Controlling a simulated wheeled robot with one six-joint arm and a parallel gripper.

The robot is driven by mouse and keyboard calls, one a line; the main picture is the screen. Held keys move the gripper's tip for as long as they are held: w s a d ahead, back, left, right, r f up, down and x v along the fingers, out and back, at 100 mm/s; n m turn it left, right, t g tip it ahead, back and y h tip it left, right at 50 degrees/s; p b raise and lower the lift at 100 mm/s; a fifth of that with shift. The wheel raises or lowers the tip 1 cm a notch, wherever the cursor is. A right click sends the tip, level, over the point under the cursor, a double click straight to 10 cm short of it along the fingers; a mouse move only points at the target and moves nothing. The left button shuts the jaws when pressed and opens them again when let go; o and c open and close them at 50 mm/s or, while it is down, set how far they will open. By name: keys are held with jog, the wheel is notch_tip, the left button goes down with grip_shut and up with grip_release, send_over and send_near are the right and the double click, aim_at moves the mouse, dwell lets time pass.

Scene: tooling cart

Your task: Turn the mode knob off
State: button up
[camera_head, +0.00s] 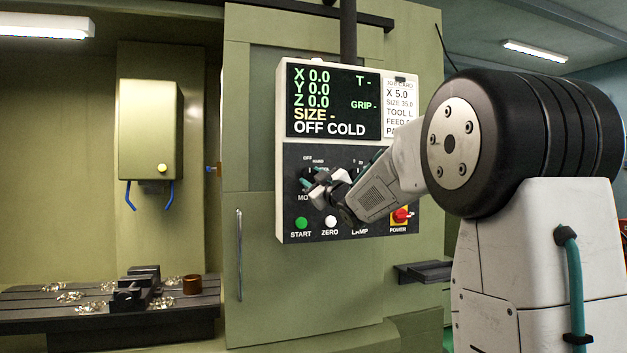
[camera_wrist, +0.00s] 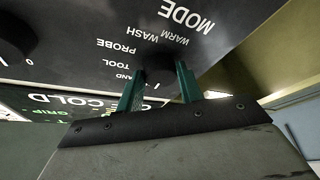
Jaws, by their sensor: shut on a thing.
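In the head view my gripper mostly hides the knob. The screen (camera_head: 333,102) reads "OFF COLD".
A second dark knob (camera_wrist: 22,38) sits beside it. Below are the green START button (camera_head: 301,222), white ZERO button (camera_head: 330,221) and red POWER switch (camera_head: 400,215). A job card (camera_head: 400,95) is at the panel's upper right. A machine table (camera_head: 60,318) with a vise stands left.

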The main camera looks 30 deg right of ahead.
jog(key=o, duration=1)
jog(key=v, duration=0.7)
jog(key=shift+s+f, duration=0.1)
jog(key=shift+s, duration=0.25)
